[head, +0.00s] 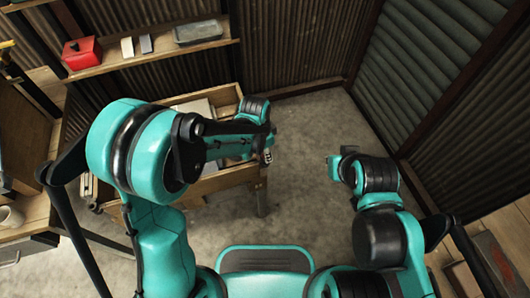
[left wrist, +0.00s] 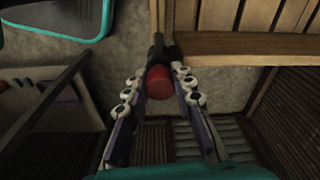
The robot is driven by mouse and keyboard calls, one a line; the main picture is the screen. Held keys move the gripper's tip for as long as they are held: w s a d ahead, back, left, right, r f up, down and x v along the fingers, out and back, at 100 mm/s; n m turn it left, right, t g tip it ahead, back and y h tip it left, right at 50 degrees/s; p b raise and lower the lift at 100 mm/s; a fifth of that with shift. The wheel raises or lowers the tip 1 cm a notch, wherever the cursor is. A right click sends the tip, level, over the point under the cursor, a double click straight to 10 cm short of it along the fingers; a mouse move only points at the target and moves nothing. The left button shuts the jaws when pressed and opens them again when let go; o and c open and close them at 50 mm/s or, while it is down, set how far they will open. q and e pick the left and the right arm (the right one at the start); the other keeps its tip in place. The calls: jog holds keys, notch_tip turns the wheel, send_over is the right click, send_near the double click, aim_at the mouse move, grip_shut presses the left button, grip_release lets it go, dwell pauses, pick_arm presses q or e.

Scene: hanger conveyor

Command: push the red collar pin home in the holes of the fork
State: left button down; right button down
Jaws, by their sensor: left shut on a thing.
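The red collar pin (left wrist: 159,82) shows in the left wrist view as a round red end between the two fingers of my left gripper (left wrist: 156,66). The fingers converge on it, and the gripper is shut on it. A dark piece (left wrist: 162,48) lies just beyond the red end, with dark upright bars above it. It may be the fork; its holes and how deep the pin sits cannot be made out. In the head view my left gripper (head: 268,154) is beside the wooden bench, and the pin is too small to tell. My right gripper (head: 340,157) is apart over bare floor; its fingers are unclear.
A wooden bench (head: 225,178) stands under my left arm; its slatted wood (left wrist: 250,45) shows in the left wrist view. A shelf (head: 150,58) at the back holds a red box (head: 82,53) and a grey tray (head: 201,32). The floor (head: 310,130) between my arms is clear.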

pick_arm(q)
jog(key=shift+f, duration=0.2)
dwell(0.3)
jog(key=c, duration=1.2)
grip_release()
notch_tip(320, 180, up, 12)
jog(key=a, duration=0.1)
jog(key=shift+s+a, duration=0.15)
jog(key=shift+s, duration=0.25)
jog(key=s+a+r+n+t, duration=0.2)
jog(key=s+a+n, duration=0.3)
jog(key=a, duration=0.3)
jog(key=s+a+r+n+t+y, duration=0.1)
jog(key=s+a+r+n+t, duration=0.1)
jog(key=s+a+n+t, duration=0.2)
jog(key=s+a+n, duration=0.2)
jog(key=a+n, duration=0.1)
jog(key=a, duration=0.1)
jog(key=shift+s+a+r, duration=0.15)
jog(key=shift+a+r, duration=0.15)
